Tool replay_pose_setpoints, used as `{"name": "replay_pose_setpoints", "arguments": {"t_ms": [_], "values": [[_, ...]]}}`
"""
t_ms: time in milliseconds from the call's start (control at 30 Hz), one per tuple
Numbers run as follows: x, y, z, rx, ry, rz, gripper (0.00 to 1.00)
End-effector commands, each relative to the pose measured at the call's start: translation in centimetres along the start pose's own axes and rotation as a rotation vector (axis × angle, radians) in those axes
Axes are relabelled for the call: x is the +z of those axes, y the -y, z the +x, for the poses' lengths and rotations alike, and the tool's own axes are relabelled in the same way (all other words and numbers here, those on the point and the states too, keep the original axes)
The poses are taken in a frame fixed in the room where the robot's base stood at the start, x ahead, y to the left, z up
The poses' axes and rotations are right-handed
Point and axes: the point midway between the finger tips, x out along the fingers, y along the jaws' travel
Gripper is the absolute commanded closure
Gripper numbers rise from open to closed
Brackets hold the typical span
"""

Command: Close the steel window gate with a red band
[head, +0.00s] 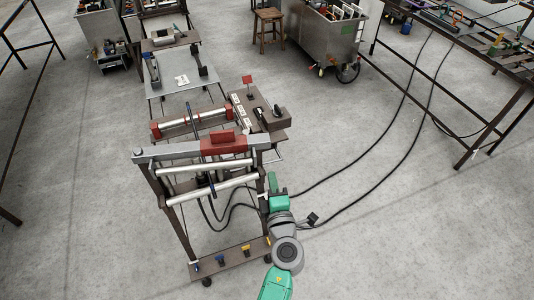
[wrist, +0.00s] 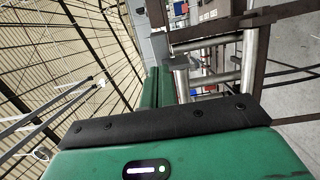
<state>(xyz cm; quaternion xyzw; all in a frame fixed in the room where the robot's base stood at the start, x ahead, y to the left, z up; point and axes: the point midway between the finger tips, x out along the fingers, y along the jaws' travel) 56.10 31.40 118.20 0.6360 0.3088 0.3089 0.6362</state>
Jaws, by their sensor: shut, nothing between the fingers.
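A long grey steel beam with a wide red band (head: 224,144) lies across the top of the machine frame in the head view; it looks like the gate, though I cannot tell how far open it is. My gripper (head: 272,182) is beside the frame's right upright, below the beam's right end. In the wrist view my green fingers (wrist: 157,85) are together with nothing between them. Grey metal parts of the frame (wrist: 215,38) are just beyond and to the right of the fingertips. I cannot tell whether the fingers touch the frame.
Pale rollers (head: 210,187) cross the frame below the beam. A brown control box (head: 255,110) with a small red sign stands behind it. Black cables (head: 365,165) run over the floor at the right. A dark bench (head: 490,125) stands far right.

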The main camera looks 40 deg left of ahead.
Motion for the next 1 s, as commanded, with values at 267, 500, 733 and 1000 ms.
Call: {"name": "replay_pose_setpoints", "arguments": {"t_ms": [267,500,733,1000], "values": [[-0.1,0.3,6.2,0.0,-0.003,-0.002,1.0],[-0.1,0.2,9.4,0.0,-0.001,0.0,1.0],[0.0,0.0,10.1,0.0,-0.001,0.0,1.0],[0.6,0.3,10.2,0.0,-0.004,0.0,1.0]]}}
